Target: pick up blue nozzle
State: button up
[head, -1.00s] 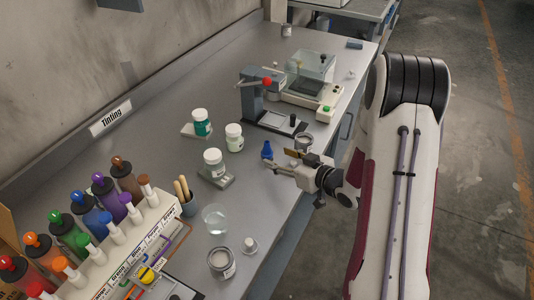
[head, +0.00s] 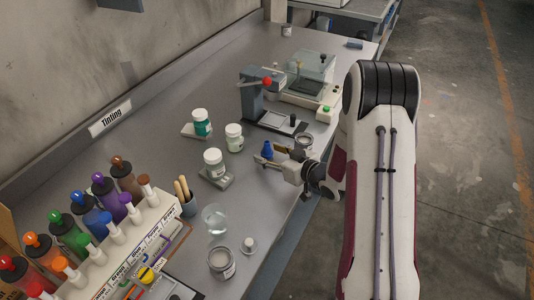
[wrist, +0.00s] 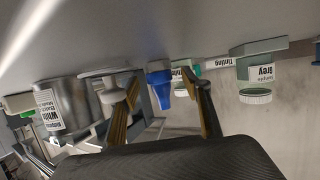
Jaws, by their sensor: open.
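The blue nozzle (head: 267,151) stands upright on the grey bench, near its right edge. In the wrist view, which is upside down, the nozzle (wrist: 161,84) shows between my two fingers. My gripper (head: 269,156) is open and low over the bench, reaching in from the right. Its fingers point at the nozzle, one on each side of its line. It holds nothing. I cannot tell whether either fingertip touches the nozzle.
A metal can (head: 304,142) stands close behind my gripper. White jars (head: 213,162) (head: 234,138) stand to the left, and a press with a red knob (head: 252,92) behind. A glass beaker (head: 214,218) and an open tin (head: 221,263) stand nearer. Bench space left of the nozzle is clear.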

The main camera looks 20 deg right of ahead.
aim_at(270, 153)
jog(key=shift+w, duration=0.15)
dwell(0.3)
jog(key=c, duration=1.2)
jog(key=shift+r, duration=0.1)
jog(key=shift+r, duration=4.9)
